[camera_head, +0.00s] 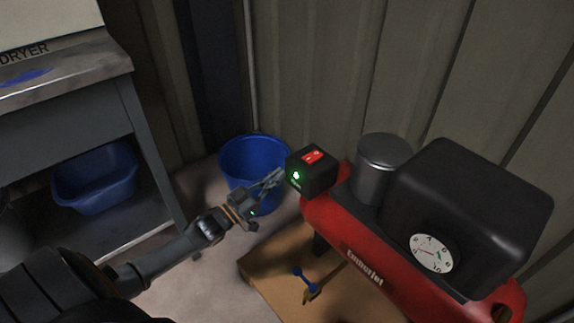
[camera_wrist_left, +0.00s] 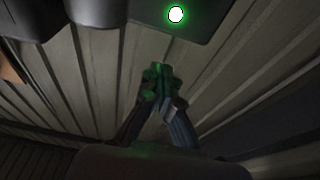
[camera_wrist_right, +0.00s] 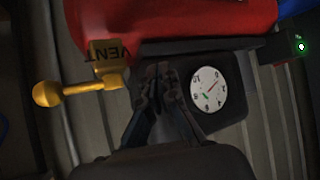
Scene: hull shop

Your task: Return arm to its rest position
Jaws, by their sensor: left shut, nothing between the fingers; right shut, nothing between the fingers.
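My left arm comes in from the left in the head view. Its gripper (camera_head: 272,180) is shut and empty, beside the black switch box (camera_head: 312,172) with a red rocker switch (camera_head: 313,156) and a lit green lamp (camera_head: 296,175). In the left wrist view the shut fingers (camera_wrist_left: 157,100) are below the lamp (camera_wrist_left: 176,14), tinted green. My right gripper (camera_wrist_right: 160,85) shows only in its own wrist view, shut and empty, in front of the compressor, between a yellow VENT lever (camera_wrist_right: 85,84) and a round gauge (camera_wrist_right: 208,89).
The red compressor (camera_head: 345,240) with its black housing (camera_head: 470,205) fills the right. A blue bucket (camera_head: 245,160) stands behind my left gripper. A grey bench (camera_head: 120,110) with a blue basin (camera_head: 95,180) is at left. Cardboard (camera_head: 270,270) lies on the floor.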

